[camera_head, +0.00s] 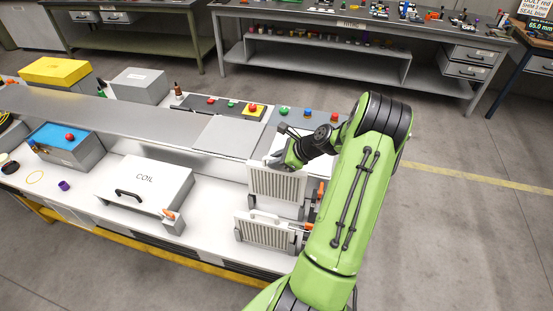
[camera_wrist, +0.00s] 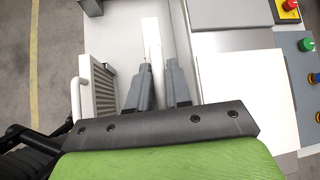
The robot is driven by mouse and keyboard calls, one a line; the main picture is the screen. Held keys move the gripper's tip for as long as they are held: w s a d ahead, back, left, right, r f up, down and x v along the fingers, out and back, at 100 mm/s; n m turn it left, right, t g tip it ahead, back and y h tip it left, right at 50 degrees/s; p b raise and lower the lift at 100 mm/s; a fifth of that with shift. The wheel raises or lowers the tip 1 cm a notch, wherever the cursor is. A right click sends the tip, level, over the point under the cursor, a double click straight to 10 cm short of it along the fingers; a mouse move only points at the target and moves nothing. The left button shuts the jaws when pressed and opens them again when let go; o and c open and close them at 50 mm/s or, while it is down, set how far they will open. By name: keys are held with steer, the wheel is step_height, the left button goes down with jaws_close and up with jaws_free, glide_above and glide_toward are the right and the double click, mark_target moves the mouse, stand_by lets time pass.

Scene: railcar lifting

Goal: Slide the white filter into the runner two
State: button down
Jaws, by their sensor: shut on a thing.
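A white filter (camera_head: 277,184) with a slatted face stands upright near the right end of the bench. My gripper (camera_head: 289,158) is at its top edge and shut on it. In the wrist view, the two dark fingers of my gripper (camera_wrist: 161,82) flank a narrow white strip of the filter (camera_wrist: 152,45). A second slatted white filter (camera_head: 265,233) with a top handle stands in front; it also shows at left in the wrist view (camera_wrist: 104,88). Grey runner parts with orange pieces (camera_head: 311,206) are at the filters' right. Which runner is number two, and the held filter's bottom seating, I cannot tell.
A white COIL box (camera_head: 150,184) with a black handle stands left of the filters. A flat grey plate (camera_head: 228,136) and button panels with a red button (camera_head: 253,108) lie behind. A blue-topped box (camera_head: 66,142) stands far left. Open floor is at right.

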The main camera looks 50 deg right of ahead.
steer(key=shift+f+b, duration=2.55)
steer(key=shift+f, duration=2.05)
steer(key=c, duration=1)
jaws_free()
glide_toward(277, 179)
steer(key=s+d+r, duration=0.2)
steer(key=s, duration=0.1)
steer(key=shift+r+p, duration=0.35)
steer(key=shift+p, duration=0.05)
steer(key=shift+w, duration=0.1)
